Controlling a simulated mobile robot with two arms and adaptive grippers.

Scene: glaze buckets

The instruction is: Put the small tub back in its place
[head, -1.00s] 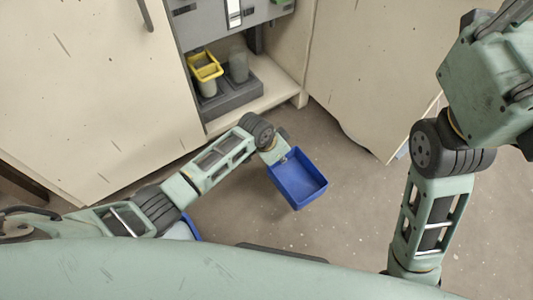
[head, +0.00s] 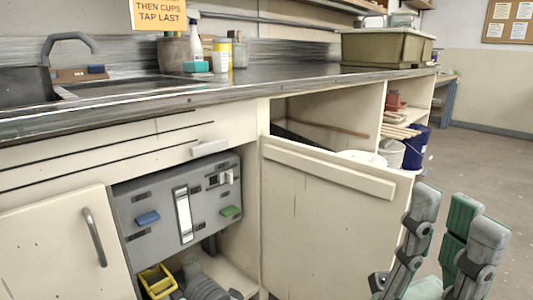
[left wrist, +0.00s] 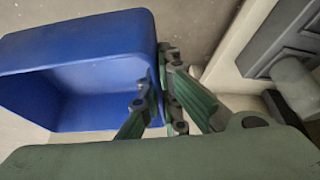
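A small open blue tub (left wrist: 95,60) fills the upper left of the left wrist view. My left gripper (left wrist: 163,85) is shut on the tub's side wall, with one finger inside and one outside. The tub hangs from it, apart from the cabinet, and looks empty where I can see in. The tub and left gripper are not visible in the head view now. My right gripper (head: 455,225) is at the lower right of the head view, its fingers apart and nothing between them.
An open cabinet holds a grey panel (head: 180,205) and a yellow frame (head: 157,280) below it. An open door (head: 330,220) stands right of it. The counter (head: 290,75) carries bottles and a green-brown tub (head: 388,48). A blue bucket (head: 415,147) stands at right.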

